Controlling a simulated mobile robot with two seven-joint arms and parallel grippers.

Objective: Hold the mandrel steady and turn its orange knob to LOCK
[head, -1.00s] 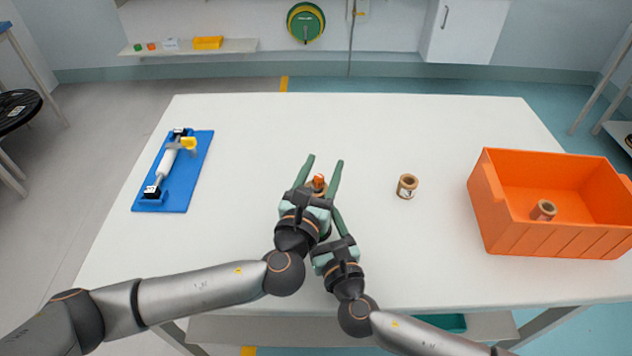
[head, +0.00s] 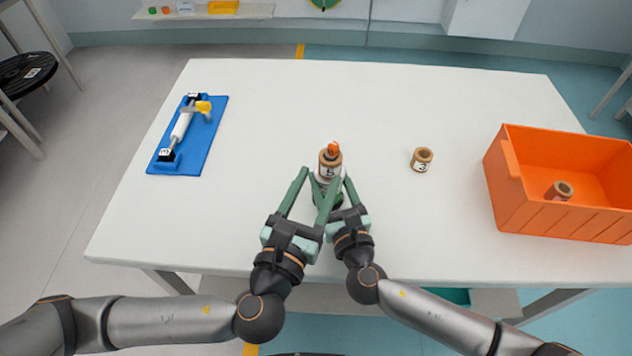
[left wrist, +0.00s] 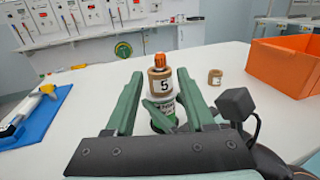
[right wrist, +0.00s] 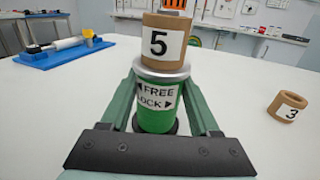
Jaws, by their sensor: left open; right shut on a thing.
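The mandrel stands upright on the table, with a green body (right wrist: 156,118) marked FREE and LOCK with arrows. A brown core labelled 5 (head: 329,166) sits on it, and the orange knob (head: 333,149) tops it. The knob also shows in the left wrist view (left wrist: 160,60). My right gripper (right wrist: 160,95) is shut on the green body below the core. My left gripper (head: 314,180) is open, its fingers short of the mandrel on its near side, apart from the knob. In the head view the fingers hide much of the lower body.
A brown core labelled 3 (head: 421,160) stands to the right. An orange bin (head: 505,185) with one core (head: 559,191) inside is at the right. A blue board (head: 207,140) with a white roller and yellow handle lies at the left. The table behind the mandrel is clear.

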